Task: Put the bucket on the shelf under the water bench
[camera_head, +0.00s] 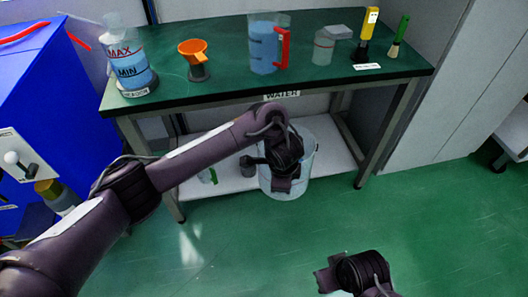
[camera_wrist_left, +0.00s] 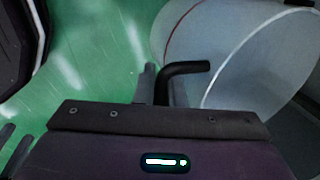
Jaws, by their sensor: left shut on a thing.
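The translucent bucket (camera_head: 307,160) is under the water bench, partly hidden behind my left gripper (camera_head: 285,182). Its lower part overlaps the front edge of the white lower shelf (camera_head: 335,155); I cannot tell whether it rests there. In the left wrist view the bucket (camera_wrist_left: 235,45) fills the upper right and looks tilted. My left gripper (camera_wrist_left: 165,88) is shut on its black bent handle (camera_wrist_left: 190,68). My right gripper (camera_head: 328,280) is low at the bottom of the head view, away from the bucket; its jaws are unclear.
The green bench top (camera_head: 220,85) holds a MAX/MIN container (camera_head: 128,65), an orange funnel (camera_head: 193,50), a blue-filled jug (camera_head: 265,45) and brushes. A bench leg (camera_head: 385,135) stands right of the bucket. A blue cabinet (camera_head: 50,105) is at left. The front floor is clear.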

